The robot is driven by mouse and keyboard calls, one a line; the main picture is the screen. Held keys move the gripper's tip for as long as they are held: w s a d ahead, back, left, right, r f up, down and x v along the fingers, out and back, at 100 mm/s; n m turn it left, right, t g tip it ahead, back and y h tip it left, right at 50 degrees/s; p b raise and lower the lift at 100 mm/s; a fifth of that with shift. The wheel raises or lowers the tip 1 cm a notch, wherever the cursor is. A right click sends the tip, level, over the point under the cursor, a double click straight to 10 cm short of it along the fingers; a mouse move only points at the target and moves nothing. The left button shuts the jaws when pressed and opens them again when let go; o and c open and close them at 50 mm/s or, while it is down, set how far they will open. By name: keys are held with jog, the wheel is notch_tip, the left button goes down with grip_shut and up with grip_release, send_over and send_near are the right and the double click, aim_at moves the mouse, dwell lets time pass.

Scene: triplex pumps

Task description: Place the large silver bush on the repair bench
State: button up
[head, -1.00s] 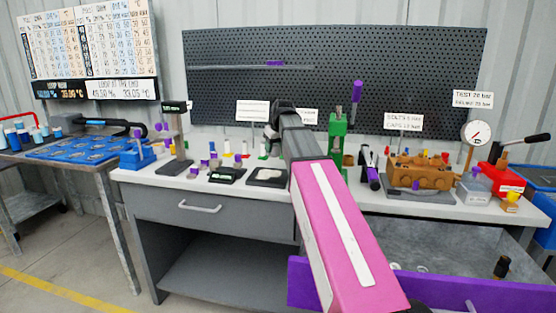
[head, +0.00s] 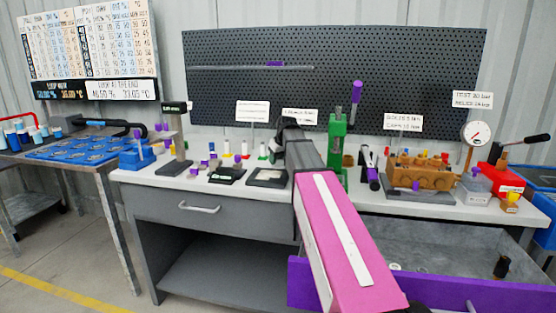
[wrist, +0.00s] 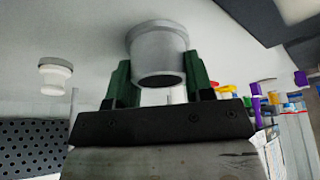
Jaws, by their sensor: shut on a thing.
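The large silver bush (wrist: 160,48) is a short grey cylinder with a wider flange at one end and a dark opening at the other. In the wrist view my gripper (wrist: 158,70) has its two green fingers shut on the sides of the bush. The flange is close to the pale top of the repair bench (wrist: 90,20); I cannot tell whether it touches. In the head view the bench top (head: 150,178) runs under the pegboard. My pink and grey arm reaches over it and hides the gripper and bush there.
A smaller white bush (wrist: 56,74) stands left of the gripper in the wrist view. In the head view, a green press (head: 338,145) stands just right of my arm, with a brown pump block (head: 425,172) farther right. A black tray (head: 254,184) lies left of the arm.

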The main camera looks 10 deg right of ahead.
jog(key=o, duration=1)
jog(key=shift+f, duration=0.1)
jog(key=v, duration=1.2)
